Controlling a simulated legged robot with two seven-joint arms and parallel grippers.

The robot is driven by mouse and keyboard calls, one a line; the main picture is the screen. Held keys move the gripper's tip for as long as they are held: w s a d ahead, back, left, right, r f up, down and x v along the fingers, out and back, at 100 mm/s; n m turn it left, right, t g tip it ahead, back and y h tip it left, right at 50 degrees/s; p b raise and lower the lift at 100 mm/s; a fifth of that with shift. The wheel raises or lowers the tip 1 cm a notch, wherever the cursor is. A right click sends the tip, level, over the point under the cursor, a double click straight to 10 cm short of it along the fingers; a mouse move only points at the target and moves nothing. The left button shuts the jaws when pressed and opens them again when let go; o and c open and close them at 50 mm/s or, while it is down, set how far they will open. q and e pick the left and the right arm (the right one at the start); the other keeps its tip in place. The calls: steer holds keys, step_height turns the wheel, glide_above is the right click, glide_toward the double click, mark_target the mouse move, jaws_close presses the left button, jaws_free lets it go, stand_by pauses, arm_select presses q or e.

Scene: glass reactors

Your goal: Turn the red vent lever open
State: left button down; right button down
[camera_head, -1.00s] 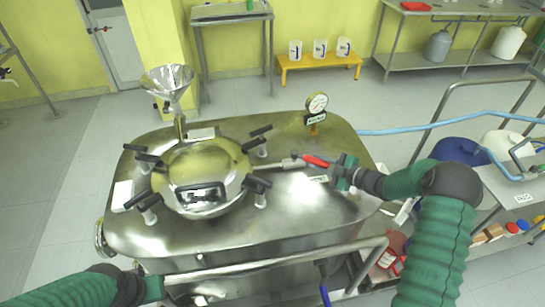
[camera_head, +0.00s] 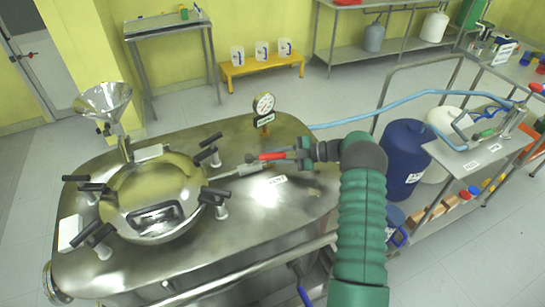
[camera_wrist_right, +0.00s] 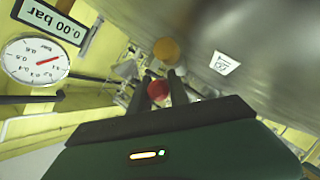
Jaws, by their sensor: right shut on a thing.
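The red vent lever (camera_head: 272,156) sits at the end of a short metal pipe (camera_head: 250,167) on the steel reactor lid, right of the domed hatch (camera_head: 152,197). My right gripper (camera_head: 292,156) reaches in from the right and is shut on the lever's outer end. In the right wrist view the red lever end (camera_wrist_right: 158,90) lies between the two dark fingers (camera_wrist_right: 157,94). The fingers hide part of it. My left gripper is out of view.
A pressure gauge (camera_head: 264,104) stands close behind the gripper; its display reads 0.00 bar (camera_wrist_right: 52,22) in the wrist view. Black clamp handles (camera_head: 211,140) and a steel funnel (camera_head: 103,101) stand to the left. A blue hose (camera_head: 375,108) runs behind my right arm.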

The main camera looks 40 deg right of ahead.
steer(key=shift+a, duration=0.1)
steer(key=c, duration=1.2)
jaws_free()
steer(key=shift+c, duration=0.2)
steer(key=b+v, duration=0.1)
steer(key=v, duration=1.5)
steer(key=shift+s+d, duration=0.3)
